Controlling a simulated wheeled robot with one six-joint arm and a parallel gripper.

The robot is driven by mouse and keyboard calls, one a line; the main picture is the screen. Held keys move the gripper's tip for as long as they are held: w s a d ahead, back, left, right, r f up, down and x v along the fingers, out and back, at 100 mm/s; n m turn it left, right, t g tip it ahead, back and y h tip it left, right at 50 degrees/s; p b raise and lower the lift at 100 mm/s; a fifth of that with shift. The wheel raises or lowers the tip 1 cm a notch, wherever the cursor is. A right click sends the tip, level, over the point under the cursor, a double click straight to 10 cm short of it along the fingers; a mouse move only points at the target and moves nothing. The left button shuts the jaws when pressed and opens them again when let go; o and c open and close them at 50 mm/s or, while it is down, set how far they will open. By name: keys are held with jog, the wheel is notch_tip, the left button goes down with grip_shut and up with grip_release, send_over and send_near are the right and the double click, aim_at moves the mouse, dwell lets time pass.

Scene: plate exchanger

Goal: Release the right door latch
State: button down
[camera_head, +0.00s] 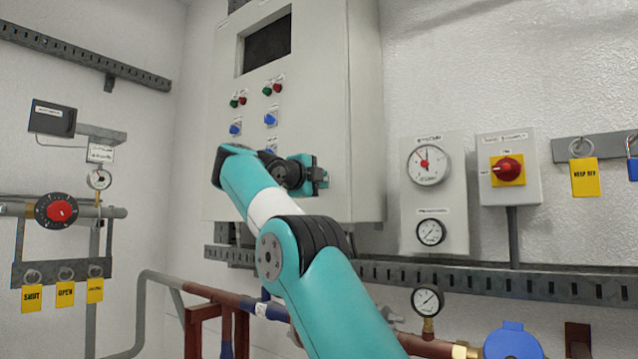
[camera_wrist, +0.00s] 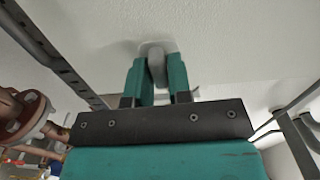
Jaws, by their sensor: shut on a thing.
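The grey control cabinet (camera_head: 315,110) hangs on the wall with its door closed in the head view. My gripper (camera_head: 318,177) is at the lower right part of the cabinet front. In the wrist view my teal fingers (camera_wrist: 156,75) are shut on a grey, rounded latch handle (camera_wrist: 157,62), which sits on a pale mount against a light surface. In the head view the latch is hidden behind my gripper and wrist. Its exact turn angle cannot be told.
A gauge panel (camera_head: 434,190) and a red-yellow rotary switch (camera_head: 507,169) are right of the cabinet. A perforated rail (camera_head: 480,280) and pipes (camera_head: 190,290) run below. In the wrist view, a flanged pipe (camera_wrist: 25,115) is at left and a grey pipe (camera_wrist: 295,140) at right.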

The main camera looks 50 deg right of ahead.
jog(key=shift+m, duration=0.4)
jog(key=c, duration=1.1)
grip_release()
